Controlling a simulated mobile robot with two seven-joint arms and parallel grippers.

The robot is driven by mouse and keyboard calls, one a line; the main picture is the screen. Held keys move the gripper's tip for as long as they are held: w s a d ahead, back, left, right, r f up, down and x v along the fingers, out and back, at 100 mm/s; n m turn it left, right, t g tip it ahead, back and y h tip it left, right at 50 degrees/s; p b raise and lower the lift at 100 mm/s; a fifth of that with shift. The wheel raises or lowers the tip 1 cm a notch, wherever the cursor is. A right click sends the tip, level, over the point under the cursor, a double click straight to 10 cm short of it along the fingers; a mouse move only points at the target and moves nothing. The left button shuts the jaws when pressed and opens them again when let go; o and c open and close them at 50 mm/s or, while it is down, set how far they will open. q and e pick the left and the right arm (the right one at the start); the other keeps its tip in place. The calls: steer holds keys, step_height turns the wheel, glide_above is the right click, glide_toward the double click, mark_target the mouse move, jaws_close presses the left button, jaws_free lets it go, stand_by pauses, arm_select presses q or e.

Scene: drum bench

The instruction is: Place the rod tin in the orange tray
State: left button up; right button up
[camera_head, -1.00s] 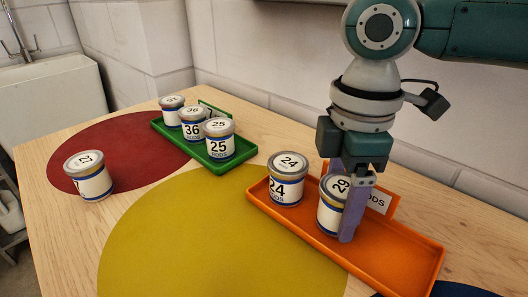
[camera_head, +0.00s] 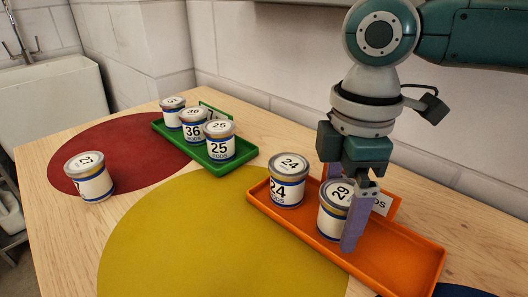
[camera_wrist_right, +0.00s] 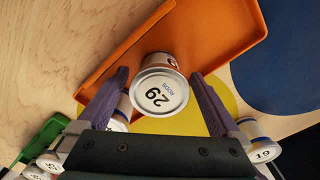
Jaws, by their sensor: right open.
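The rod tin numbered 29 (camera_head: 331,222) is white with a blue band and stands upright in the orange tray (camera_head: 400,262). Its lid reads 29 RODS in the right wrist view (camera_wrist_right: 158,93). My right gripper (camera_head: 345,212) is open, with its lavender fingers on either side of tin 29. In the wrist view a finger shows to each side of the lid. Another tin, numbered 24 (camera_head: 287,190), stands at the tray's left end. My left gripper is not in view.
A green tray (camera_head: 243,155) holds several tins at the back. A tin (camera_head: 92,180) stands on the red circle (camera_head: 122,150). The yellow circle (camera_head: 200,240) is bare in the head view. A wall is behind the table.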

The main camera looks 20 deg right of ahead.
mark_target(341, 195)
step_height(341, 195, up, 12)
steer(key=shift+f+p, duration=0.1)
steer(key=shift+p, duration=0.9)
steer(key=shift+s+a+f, duration=0.1)
steer(key=shift+a+f, duration=0.05)
steer(key=shift+a, duration=0.15)
steer(key=s+a+m+t+y+p, duration=0.35)
steer(key=s+a+p, duration=0.4)
steer(key=a, duration=0.35)
steer(key=s+d+r+m+h+p, duration=0.25)
steer(key=s+d+m+p, duration=0.25)
steer(key=s+d+m, duration=0.3)
step_height(341, 195, up, 37)
steer(key=p, duration=3.8)
steer(key=shift+s+d+h, duration=0.15)
steer(key=shift+d+h, duration=0.05)
steer(key=shift+h, duration=0.2)
